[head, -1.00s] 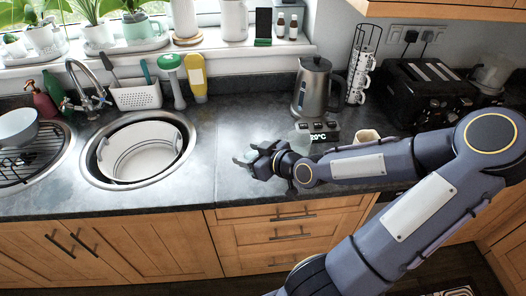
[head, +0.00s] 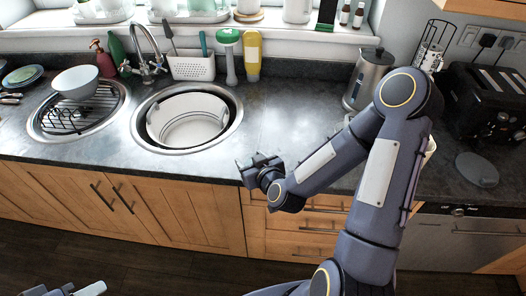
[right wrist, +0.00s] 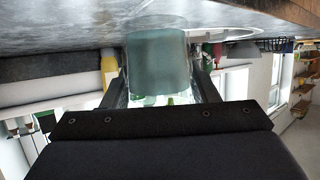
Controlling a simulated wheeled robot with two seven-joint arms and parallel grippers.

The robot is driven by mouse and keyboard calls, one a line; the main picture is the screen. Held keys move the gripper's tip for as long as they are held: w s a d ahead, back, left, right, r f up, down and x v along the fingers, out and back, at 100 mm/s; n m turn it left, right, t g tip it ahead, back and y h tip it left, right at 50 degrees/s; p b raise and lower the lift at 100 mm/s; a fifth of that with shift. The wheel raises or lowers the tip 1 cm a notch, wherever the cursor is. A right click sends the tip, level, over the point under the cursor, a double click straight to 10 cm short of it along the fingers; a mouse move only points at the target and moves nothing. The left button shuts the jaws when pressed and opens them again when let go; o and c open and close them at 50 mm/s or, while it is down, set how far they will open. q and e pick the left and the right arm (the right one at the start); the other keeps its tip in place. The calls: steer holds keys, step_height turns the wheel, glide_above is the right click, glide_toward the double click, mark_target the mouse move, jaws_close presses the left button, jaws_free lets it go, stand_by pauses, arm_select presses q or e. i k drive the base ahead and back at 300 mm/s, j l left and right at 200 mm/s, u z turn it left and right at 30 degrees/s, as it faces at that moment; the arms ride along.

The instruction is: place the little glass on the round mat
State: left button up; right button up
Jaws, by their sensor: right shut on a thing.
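My right gripper (head: 258,168) is shut on the little glass, in front of the counter's edge to the right of the round sink. In the right wrist view the glass (right wrist: 158,62) is a cloudy, pale green tumbler between the two dark fingers. In the head view the glass is hard to make out in the fingers. A flat grey round disc, which looks like the round mat (head: 477,170), lies on the counter at the far right, in front of the toaster and well away from the glass. My left gripper (head: 70,290) shows only partly at the bottom left edge.
A round sink (head: 233,126) holds a white tub (head: 188,122). Another sink with a rack (head: 97,116) and bowl (head: 75,82) is at left. A kettle (head: 369,80) and toaster (head: 490,105) stand at right. My right arm hides counter before the kettle.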

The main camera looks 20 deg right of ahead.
mark_target(477, 168)
steer(key=z, duration=0.45)
steer(key=l+z, duration=0.15)
steer(key=z, duration=0.3)
steer(key=l+z, duration=0.1)
steer(key=z, duration=0.4)
steer(key=l+z, duration=0.1)
steer(key=z, duration=0.8)
steer(key=l+z, duration=0.1)
steer(key=z, duration=0.35)
steer(key=i+z, duration=0.1)
steer(key=z, duration=0.4)
steer(key=l+z, duration=0.1)
steer(key=z, duration=0.35)
steer(key=i+z, duration=0.3)
steer(key=i, duration=0.45)
steer(key=i+u, duration=0.2)
steer(key=u, duration=0.85)
steer(key=i+u, duration=0.1)
steer(key=u, duration=0.85)
steer(key=l+u, duration=0.15)
steer(key=u, duration=0.3)
steer(key=i+u, duration=0.1)
steer(key=u, duration=0.35)
steer(key=l+u, duration=0.15)
steer(key=u, duration=0.3)
